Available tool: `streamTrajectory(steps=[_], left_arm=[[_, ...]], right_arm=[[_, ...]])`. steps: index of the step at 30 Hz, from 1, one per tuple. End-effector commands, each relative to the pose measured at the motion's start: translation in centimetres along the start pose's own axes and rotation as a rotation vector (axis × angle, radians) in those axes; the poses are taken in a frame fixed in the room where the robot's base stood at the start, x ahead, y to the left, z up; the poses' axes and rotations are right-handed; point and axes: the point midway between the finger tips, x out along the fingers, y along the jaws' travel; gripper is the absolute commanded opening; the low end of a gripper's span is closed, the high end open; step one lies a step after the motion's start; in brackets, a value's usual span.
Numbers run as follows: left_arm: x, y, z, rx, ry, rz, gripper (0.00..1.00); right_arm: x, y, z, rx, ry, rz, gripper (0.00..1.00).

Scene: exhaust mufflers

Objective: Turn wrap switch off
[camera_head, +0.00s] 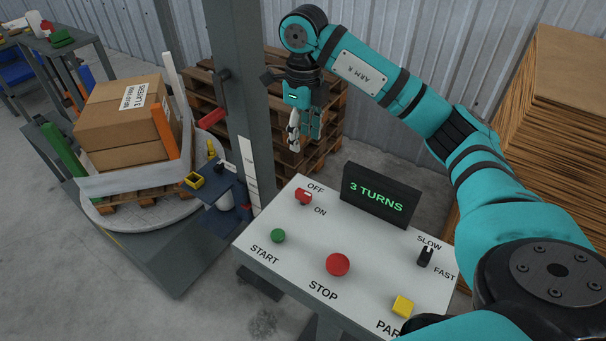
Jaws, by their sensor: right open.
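The wrap switch (303,197) is a small red switch on the white top of the control panel (345,232). OFF is printed above it and ON below it. I cannot tell for sure which label its lever points to. My right gripper (303,138) hangs from the teal arm behind the panel, above and slightly left of the switch in the picture. Its fingers point down, are open and empty, and are apart from the switch. My left gripper is not in view.
The panel also carries a green START button (278,236), red STOP button (338,264), black speed switch (425,256), yellow button (402,306) and "3 TURNS" display (381,196). A grey post (233,100) stands left, beside boxes (122,120) on a turntable. Pallets (340,125) stand behind.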

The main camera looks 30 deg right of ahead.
Motion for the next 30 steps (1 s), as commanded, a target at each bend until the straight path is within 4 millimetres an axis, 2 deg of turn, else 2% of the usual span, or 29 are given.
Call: streamTrajectory(steps=[2,4,10,14,17,24,30], left_arm=[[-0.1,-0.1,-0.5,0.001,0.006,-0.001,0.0],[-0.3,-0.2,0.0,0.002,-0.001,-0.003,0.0],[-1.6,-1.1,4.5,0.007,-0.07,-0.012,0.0],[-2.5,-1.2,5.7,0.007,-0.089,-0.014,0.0],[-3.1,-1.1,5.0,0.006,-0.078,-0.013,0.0],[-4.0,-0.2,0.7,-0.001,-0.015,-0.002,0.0],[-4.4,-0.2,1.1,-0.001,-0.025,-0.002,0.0]], right_arm=[[0.3,-0.3,-0.2,0.005,0.01,-0.009,0.44],[1.0,-0.2,-0.3,0.005,0.012,-0.008,0.44],[4.7,-0.2,-0.3,0.003,0.014,-0.005,0.44],[7.6,-0.2,-0.3,0.004,0.013,-0.004,0.44],[9.8,-0.2,-0.3,0.003,0.012,-0.004,0.44],[14.5,-0.1,-0.4,0.002,0.011,-0.004,0.44],[16.6,-0.2,-0.3,0.003,0.008,-0.005,0.44]])
